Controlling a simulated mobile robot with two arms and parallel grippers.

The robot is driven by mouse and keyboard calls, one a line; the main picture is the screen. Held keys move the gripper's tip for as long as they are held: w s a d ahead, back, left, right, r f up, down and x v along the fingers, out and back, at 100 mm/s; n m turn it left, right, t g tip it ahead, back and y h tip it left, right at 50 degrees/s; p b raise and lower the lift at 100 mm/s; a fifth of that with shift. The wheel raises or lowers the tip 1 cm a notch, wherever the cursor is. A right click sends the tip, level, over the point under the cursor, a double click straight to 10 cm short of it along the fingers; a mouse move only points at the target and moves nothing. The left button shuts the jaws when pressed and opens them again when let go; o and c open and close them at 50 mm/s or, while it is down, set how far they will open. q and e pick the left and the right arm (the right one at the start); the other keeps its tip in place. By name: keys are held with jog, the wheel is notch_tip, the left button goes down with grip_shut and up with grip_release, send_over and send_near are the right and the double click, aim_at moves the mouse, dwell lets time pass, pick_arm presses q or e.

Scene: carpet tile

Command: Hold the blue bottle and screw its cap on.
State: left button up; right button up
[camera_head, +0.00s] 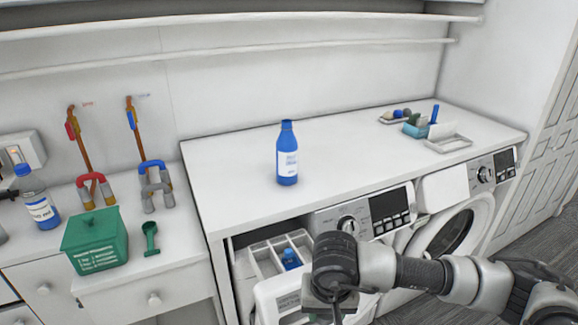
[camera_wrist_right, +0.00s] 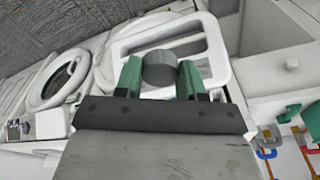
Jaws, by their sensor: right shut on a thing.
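A blue bottle (camera_head: 287,165) with a white label stands upright on the white worktop, near its front edge. Its narrow top is blue, and it is too small to tell whether a cap is on it. My right gripper (camera_head: 332,303) is in front of and below the worktop, well apart from the bottle. In the right wrist view its green fingers are shut on a grey round piece (camera_wrist_right: 160,68), which looks like a cap. The head view does not show this piece clearly. My left gripper is not in view.
A compartmented drawer (camera_head: 268,262) is open under the worktop, near my right gripper. A tray of items (camera_head: 447,144) sits at the right. Worktop around the bottle is clear.

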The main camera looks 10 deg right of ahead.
jog(key=s+d+f+n, duration=0.1)
jog(key=s+f, duration=0.3)
jog(key=f, duration=0.2)
jog(key=s+d+f+n, duration=0.1)
jog(key=s+f+n, duration=0.1)
jog(key=s+f, duration=0.2)
notch_tip(320, 180, down, 4)
jog(key=shift+d+r, duration=0.2)
jog(key=shift+d, duration=0.05)
jog(key=shift+s, duration=0.1)
